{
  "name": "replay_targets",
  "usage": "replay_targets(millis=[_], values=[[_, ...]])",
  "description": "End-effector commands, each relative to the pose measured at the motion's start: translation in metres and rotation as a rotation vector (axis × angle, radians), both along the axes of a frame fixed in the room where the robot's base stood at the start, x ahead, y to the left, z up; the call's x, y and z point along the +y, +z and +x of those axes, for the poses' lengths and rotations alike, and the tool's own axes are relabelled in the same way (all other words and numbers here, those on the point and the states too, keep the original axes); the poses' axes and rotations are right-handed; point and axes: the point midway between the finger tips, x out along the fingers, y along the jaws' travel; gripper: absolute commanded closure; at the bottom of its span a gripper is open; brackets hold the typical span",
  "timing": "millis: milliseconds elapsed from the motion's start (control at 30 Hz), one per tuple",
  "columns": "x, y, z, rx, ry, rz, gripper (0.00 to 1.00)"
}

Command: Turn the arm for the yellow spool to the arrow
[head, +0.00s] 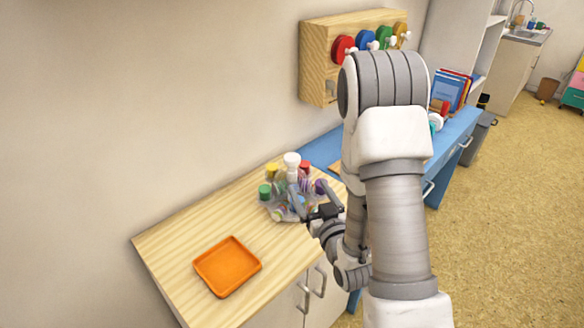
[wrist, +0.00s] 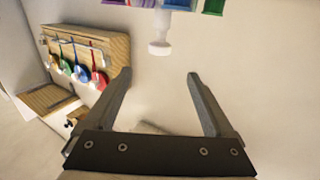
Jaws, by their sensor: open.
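The yellow spool (head: 400,31) is at the right end of a row of coloured spools on a wooden wall box (head: 319,76). A small white arm (head: 406,37) shows by it; its exact angle is too small to tell. In the wrist view, which looks upside down, the yellow spool (wrist: 53,72) is leftmost on the box (wrist: 112,47). I cannot make out an arrow. My gripper (head: 296,203) is open and far below the box, by a group of coloured-capped containers. Between its fingers (wrist: 159,75) nothing is held.
The containers (head: 272,192) with a white knob (head: 291,160) stand close to my gripper on a wooden counter (head: 180,230). An orange tray (head: 227,266) lies at the front left. A blue desk (head: 322,150) stands under the box, with books (head: 450,90) farther right.

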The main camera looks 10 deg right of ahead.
Motion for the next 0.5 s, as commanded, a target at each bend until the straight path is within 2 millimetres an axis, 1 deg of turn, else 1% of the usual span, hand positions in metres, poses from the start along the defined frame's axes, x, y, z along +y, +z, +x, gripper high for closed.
replay_targets(millis=[33, 500], values=[[0.0, -0.005, 0.003, -0.004, 0.001, -0.002, 0.12], [0.002, -0.005, 0.021, -0.004, 0.003, -0.003, 0.12]])
